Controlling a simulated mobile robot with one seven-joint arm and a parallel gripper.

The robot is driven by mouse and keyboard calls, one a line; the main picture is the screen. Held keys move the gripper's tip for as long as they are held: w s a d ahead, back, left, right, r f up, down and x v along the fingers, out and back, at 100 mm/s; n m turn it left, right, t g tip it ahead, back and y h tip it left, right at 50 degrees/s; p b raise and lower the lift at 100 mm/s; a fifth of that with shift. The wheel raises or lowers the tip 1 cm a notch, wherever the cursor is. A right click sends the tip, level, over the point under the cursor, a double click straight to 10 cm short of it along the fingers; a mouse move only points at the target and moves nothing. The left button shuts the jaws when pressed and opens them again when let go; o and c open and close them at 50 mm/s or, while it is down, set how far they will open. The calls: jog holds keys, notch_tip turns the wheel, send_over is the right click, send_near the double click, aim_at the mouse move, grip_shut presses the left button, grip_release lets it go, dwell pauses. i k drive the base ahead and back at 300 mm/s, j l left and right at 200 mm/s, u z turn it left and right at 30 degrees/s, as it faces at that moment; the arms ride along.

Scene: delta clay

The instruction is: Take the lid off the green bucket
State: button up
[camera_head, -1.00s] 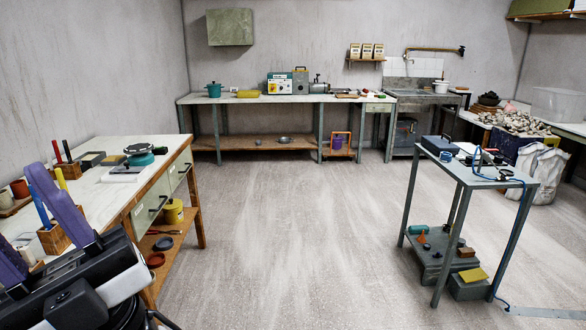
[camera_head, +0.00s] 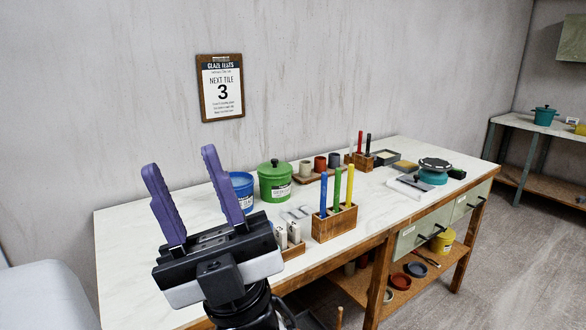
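The green bucket (camera_head: 275,186) stands upright on the white-topped workbench, near the wall. Its green lid (camera_head: 274,166) sits on top and has a dark round knob (camera_head: 274,161). My gripper (camera_head: 183,163) is raised in front of the bench, left of the bucket and nearer to me. Its two purple fingers are spread apart with nothing between them. The right finger overlaps part of the blue bucket from this viewpoint. The green bucket's label faces toward me and right.
A blue bucket (camera_head: 238,190) stands just left of the green one. A wooden block (camera_head: 334,224) with tall blue, green and yellow sticks stands in front and right. Small cups (camera_head: 320,163) sit on a tray to the right. The bench top (camera_head: 130,232) is clear at far left.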

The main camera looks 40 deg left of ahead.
aim_at(273, 167)
jog(key=i+l+u, duration=0.15)
jog(key=u, duration=0.2)
jog(key=i+l+u, duration=0.15)
jog(key=u, duration=0.2)
jog(key=i+l+u, duration=0.15)
jog(key=u, duration=0.2)
jog(key=i+l+u, duration=0.1)
jog(key=l+u, duration=0.7)
jog(key=l, duration=0.15)
jog(key=l+u, duration=0.35)
jog(key=l, duration=0.45)
jog(key=i, duration=1.05)
